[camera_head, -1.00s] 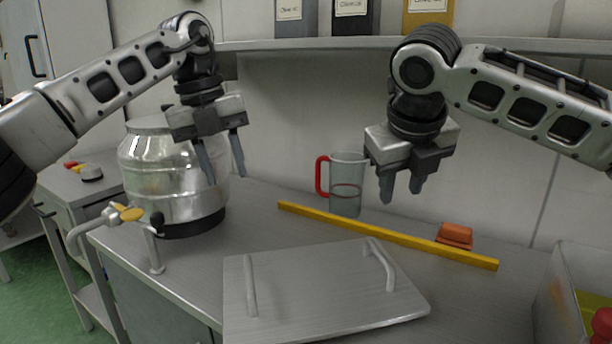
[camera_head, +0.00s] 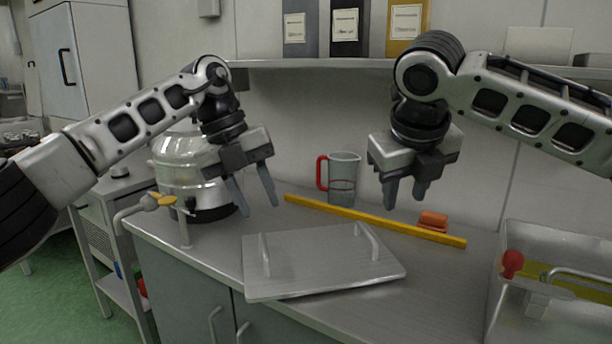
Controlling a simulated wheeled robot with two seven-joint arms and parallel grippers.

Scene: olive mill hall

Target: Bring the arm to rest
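My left gripper (camera_head: 252,196) hangs above the bench, in front of the steel vessel and partly covering it. Its two fingers are spread apart with nothing between them. My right gripper (camera_head: 404,194) hangs above the bench to the right of the measuring jug. Its fingers point down with a small gap and hold nothing. Both arms are raised clear of the bench top (camera_head: 345,305).
A steel vessel (camera_head: 172,172), a jug with a red handle (camera_head: 343,180), a yellow bar (camera_head: 375,222), an orange block (camera_head: 433,219) and a metal lid with two handles (camera_head: 320,262) are on the bench. A steel basin (camera_head: 495,285) is at right. Binders (camera_head: 346,28) stand on the shelf.

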